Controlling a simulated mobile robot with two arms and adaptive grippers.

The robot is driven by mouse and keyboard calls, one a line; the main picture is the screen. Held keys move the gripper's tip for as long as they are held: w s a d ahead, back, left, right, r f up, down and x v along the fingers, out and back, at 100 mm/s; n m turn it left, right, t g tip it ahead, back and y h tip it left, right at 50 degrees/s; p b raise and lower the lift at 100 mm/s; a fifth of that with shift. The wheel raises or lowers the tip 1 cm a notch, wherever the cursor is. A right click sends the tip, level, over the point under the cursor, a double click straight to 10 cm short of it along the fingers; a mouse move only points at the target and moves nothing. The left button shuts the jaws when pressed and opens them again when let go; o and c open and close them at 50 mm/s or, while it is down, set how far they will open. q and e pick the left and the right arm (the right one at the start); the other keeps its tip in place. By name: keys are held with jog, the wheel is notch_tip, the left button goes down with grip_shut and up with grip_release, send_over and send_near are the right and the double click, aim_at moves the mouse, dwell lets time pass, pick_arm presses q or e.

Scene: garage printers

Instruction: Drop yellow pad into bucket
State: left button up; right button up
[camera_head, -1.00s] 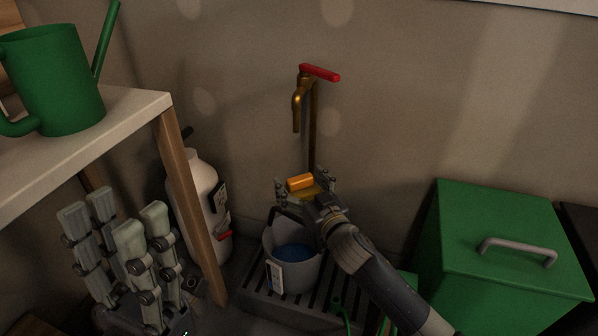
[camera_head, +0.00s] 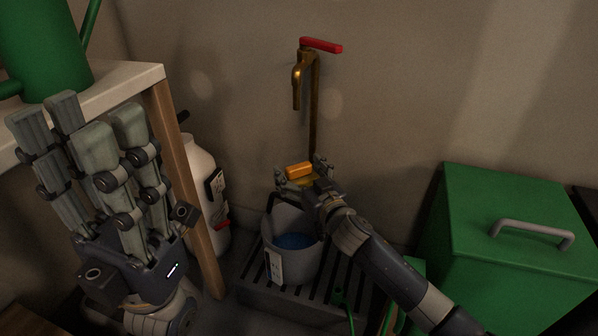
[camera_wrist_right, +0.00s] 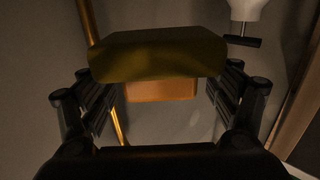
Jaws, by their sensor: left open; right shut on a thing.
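The yellow pad (camera_head: 306,180) is in my right gripper (camera_head: 305,175), above and near the back rim of the grey bucket (camera_head: 283,256). The pad also shows between the fingers in the right wrist view (camera_wrist_right: 158,55), with an orange block (camera_wrist_right: 162,91) beyond it. In the head view the orange block (camera_head: 299,170) sits on or against the pad's upper side; I cannot tell if they are joined. The bucket stands upright and has blue contents (camera_head: 295,241). My left gripper (camera_head: 85,125) is open and empty, raised in front of the shelf at the left.
A brass tap (camera_head: 299,75) with a red handle is on the wall above the bucket. The bucket stands on a slatted grate (camera_head: 255,290). A shelf (camera_head: 120,80) with a green watering can (camera_head: 45,45) and a white cylinder (camera_head: 203,180) are left; a green lidded box (camera_head: 500,215) is right.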

jog(key=shift+f, duration=0.25)
jog(key=o, duration=1)
jog(key=shift+s, duration=0.1)
jog(key=shift+s+d, duration=0.15)
jog(key=v, duration=1.1)
jog(key=shift+s+d, duration=0.1)
jog(key=shift+s, duration=0.15)
jog(key=shift+f, duration=0.1)
